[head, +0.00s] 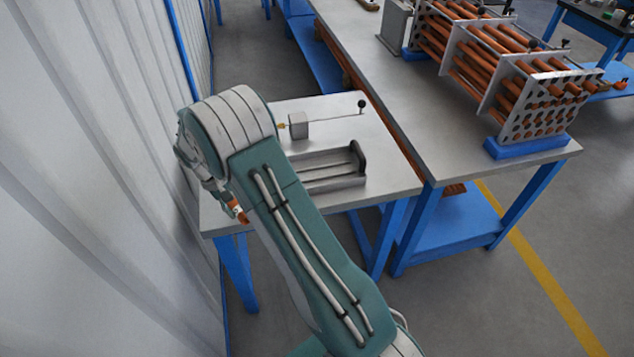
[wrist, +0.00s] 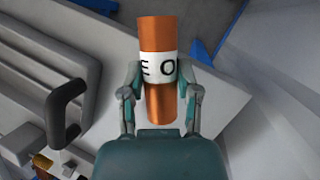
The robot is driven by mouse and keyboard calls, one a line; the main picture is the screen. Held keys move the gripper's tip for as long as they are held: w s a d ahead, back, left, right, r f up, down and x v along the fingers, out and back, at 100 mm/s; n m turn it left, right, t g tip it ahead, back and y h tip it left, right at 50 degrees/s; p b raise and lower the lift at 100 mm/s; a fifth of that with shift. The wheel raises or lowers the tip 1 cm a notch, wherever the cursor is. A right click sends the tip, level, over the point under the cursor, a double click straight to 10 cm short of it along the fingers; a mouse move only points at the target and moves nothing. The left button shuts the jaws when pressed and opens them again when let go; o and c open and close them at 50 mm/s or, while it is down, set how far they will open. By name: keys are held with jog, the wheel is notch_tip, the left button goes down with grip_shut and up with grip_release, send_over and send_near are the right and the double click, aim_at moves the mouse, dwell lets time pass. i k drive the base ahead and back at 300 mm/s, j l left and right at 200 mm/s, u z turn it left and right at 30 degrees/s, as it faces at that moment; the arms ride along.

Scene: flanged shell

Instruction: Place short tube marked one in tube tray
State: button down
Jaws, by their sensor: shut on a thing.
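In the wrist view my gripper (wrist: 163,98) is shut on a short copper tube (wrist: 160,33). The tube has a white label with dark letters, partly covered by the fingers; "E O" can be read.
A grey block with a rod and black knob (head: 299,125) stands behind the tray on the small table (head: 385,150). A long bench (head: 440,140) to the right carries a flanged bundle of copper tubes (head: 510,80).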

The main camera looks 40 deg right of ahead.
aim_at(311, 176)
jog(key=z, duration=0.85)
